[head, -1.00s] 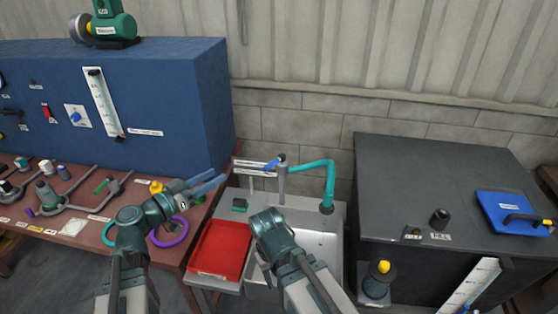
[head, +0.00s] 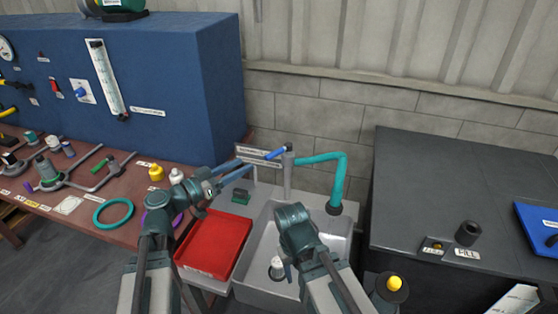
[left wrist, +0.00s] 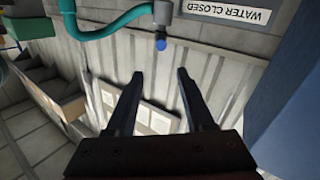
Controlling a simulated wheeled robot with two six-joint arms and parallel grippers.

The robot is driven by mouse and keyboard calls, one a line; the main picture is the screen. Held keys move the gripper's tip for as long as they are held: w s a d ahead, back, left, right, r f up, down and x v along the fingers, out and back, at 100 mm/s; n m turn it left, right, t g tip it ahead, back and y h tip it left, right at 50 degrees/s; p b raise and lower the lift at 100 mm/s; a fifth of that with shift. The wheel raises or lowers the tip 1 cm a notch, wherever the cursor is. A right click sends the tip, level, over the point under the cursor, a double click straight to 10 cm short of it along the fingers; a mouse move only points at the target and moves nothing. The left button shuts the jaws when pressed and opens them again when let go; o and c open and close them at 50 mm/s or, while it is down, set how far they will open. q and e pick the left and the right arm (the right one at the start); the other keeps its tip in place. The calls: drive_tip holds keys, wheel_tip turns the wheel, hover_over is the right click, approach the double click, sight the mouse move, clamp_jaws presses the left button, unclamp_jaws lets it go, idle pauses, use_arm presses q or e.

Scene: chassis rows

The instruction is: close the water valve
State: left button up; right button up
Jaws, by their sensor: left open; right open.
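The water valve is a blue lever (head: 278,152) on top of a grey post (head: 288,175) with a teal spout (head: 335,165), behind the sink. In the head view the lever points left. My left gripper (head: 242,168) is open and empty, its fingers pointing toward the lever from the left, apart from it. In the left wrist view the lever's blue end (left wrist: 161,43) shows beyond and between the open fingers (left wrist: 160,75). A "WATER CLOSED" sign (left wrist: 228,12) is beside it, upside down. My right gripper (head: 288,272) hangs over the sink, mostly hidden by its own wrist.
A red tray (head: 215,245) lies left of the grey sink (head: 340,243). A dark cabinet (head: 420,190) stands right. A blue panel box (head: 170,100) and a table with teal ring (head: 113,212) are left.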

sight(285, 148)
use_arm(q)
wheel_tip(285, 148, down, 2)
drive_tip(key=shift+f+b, duration=0.1)
drive_tip(key=shift+b, duration=0.55)
drive_tip(key=shift+w+d, duration=0.1)
drive_tip(key=x, duration=1.3)
drive_tip(key=shift+w+d, duration=0.15)
drive_tip(key=shift+d, duration=0.15)
clamp_jaws()
idle(0.5)
